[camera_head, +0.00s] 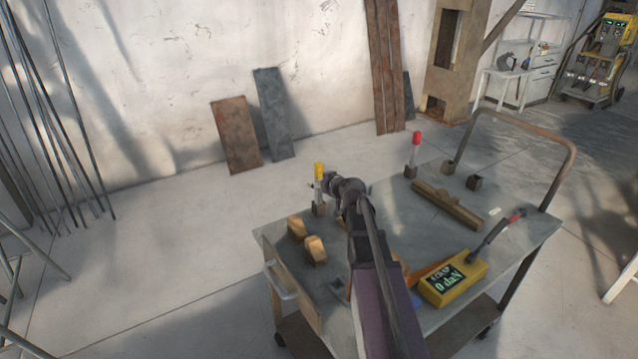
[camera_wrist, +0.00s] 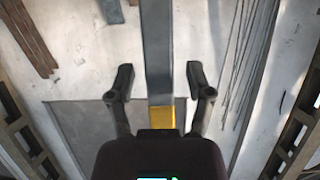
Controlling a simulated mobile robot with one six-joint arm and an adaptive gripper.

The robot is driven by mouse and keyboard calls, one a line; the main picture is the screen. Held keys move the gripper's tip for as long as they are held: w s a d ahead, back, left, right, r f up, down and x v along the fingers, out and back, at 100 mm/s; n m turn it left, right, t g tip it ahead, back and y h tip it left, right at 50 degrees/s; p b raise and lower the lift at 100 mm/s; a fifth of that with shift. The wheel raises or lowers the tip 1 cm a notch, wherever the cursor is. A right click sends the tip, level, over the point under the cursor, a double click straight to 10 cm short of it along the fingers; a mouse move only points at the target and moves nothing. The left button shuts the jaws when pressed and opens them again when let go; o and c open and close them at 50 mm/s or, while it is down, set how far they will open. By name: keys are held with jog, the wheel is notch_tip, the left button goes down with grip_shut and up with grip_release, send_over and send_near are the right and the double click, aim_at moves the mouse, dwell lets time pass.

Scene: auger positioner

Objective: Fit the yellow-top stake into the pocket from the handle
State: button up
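The yellow-top stake (camera_head: 319,173) stands upright in a small dark pocket (camera_head: 318,209) at the cart's far-left edge. My gripper (camera_head: 333,187) is close beside the stake, on its right in the head view. In the wrist view the grey stake with its yellow end (camera_wrist: 161,117) lies between the two fingers of my gripper (camera_wrist: 159,78), with a gap on each side. The fingers are open; I cannot tell how deep between them the stake is. Two small dark pockets (camera_head: 447,168) (camera_head: 474,182) near the cart handle (camera_head: 562,170) look empty.
A red-top stake (camera_head: 416,150) stands in another pocket (camera_head: 410,172). A wooden bar (camera_head: 447,205), a yellow meter (camera_head: 453,281) and wooden blocks (camera_head: 315,249) lie on the cart top (camera_head: 385,225). My arm hides part of the cart's middle.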

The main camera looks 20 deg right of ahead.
dwell(0.4)
notch_tip(320, 180, up, 12)
jog(key=p, duration=1.1)
jog(key=shift+f+p, duration=0.1)
jog(key=shift+p, duration=0.3)
dwell(0.7)
jog(key=s+a+f+g+y+p, duration=0.1)
jog(key=s+a+f+g+p, duration=0.25)
jog(key=s+a+g, duration=0.6)
jog(key=s+a+f+m+g+h+p, duration=0.1)
jog(key=s+a+g, duration=0.1)
jog(key=s, duration=0.7)
jog(key=s+a+f+m+g+h+p, duration=0.1)
jog(key=s+a, duration=0.4)
jog(key=s, duration=0.5)
jog(key=shift+g+h, duration=0.45)
jog(key=shift+h, duration=0.35)
